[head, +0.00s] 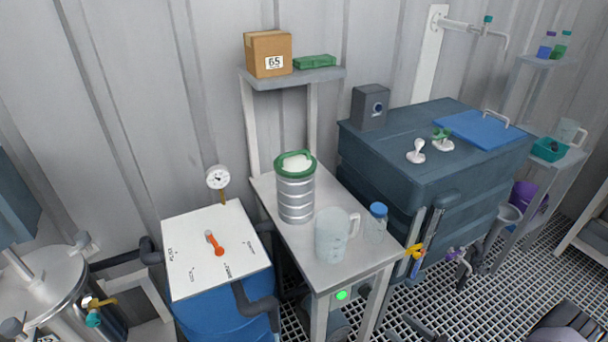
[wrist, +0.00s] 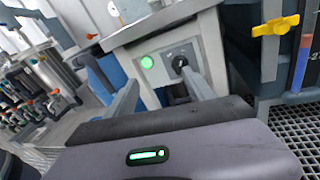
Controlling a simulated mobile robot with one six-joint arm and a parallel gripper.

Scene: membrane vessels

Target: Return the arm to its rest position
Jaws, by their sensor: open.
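My gripper (wrist: 158,80) shows in the wrist view. Its two grey fingers stand apart, and nothing is held between them. Beyond the fingers is the front of a steel table, with a lit green button (wrist: 147,63) and a black rotary knob (wrist: 180,63). I cannot tell how far the fingertips are from this panel. In the head view I cannot clearly make out the gripper; the same green light (head: 341,295) shows under the table's front edge.
The steel table (head: 275,243) holds a ribbed metal canister (head: 296,198), a clear jug (head: 331,240) and a blue-capped bottle (head: 376,222). A dark blue tank (head: 395,165) stands right, a white-topped blue drum (head: 190,270) left. A yellow valve handle (wrist: 275,25) is at right in the wrist view.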

